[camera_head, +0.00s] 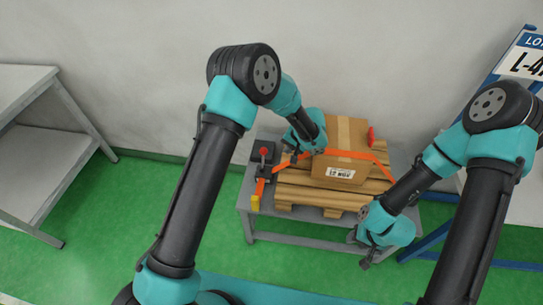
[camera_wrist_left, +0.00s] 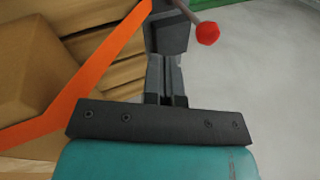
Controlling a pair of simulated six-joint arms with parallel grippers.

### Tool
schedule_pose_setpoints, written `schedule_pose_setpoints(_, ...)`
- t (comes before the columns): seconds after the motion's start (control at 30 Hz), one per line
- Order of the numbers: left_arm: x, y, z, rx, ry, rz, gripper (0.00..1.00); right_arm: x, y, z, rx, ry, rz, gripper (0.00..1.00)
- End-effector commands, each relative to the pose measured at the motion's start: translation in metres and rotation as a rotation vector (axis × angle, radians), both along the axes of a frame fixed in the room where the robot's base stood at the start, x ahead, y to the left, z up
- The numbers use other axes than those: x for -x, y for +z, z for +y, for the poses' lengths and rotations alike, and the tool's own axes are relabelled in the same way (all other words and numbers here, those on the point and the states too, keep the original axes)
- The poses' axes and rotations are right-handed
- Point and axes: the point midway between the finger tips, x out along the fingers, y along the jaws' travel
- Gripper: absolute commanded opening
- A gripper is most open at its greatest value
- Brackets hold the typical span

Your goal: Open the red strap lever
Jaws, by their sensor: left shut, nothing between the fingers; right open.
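The strap lever has a red ball knob (camera_head: 264,152) and stands at the left end of the table. In the left wrist view the knob (camera_wrist_left: 208,33) sits on a thin rod beside a dark buckle body (camera_wrist_left: 168,32). An orange strap (camera_head: 349,154) runs over the cardboard box and the wooden pallet; it also shows in the left wrist view (camera_wrist_left: 85,82). My left gripper (camera_head: 296,157) is shut and empty, right of the knob and near the strap. My right gripper (camera_head: 365,264) is open and empty, in front of the table.
The cardboard box (camera_head: 342,171) sits on the wooden pallet (camera_head: 310,194) on a grey table (camera_head: 244,203). A second red part (camera_head: 371,137) is behind the box. A shelf (camera_head: 40,155) stands far left.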

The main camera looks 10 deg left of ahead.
Motion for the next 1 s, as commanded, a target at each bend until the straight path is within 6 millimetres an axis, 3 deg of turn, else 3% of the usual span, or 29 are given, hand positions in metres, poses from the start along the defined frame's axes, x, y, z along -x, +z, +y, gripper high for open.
schedule_pose_setpoints(0.27,-0.001,-0.019,0.009,0.0,0.0,0.003,0.0,0.0,0.0,0.0,0.0,0.0,0.0,0.43)
schedule_pose_setpoints(0.77,-0.006,-0.095,0.041,0.0,0.001,0.004,0.0,0.0,0.0,0.0,0.0,0.0,0.0,0.43)
schedule_pose_setpoints(1.0,-0.012,-0.09,0.072,0.002,0.002,0.002,0.0,0.0,0.0,0.0,0.0,0.0,0.0,0.43)
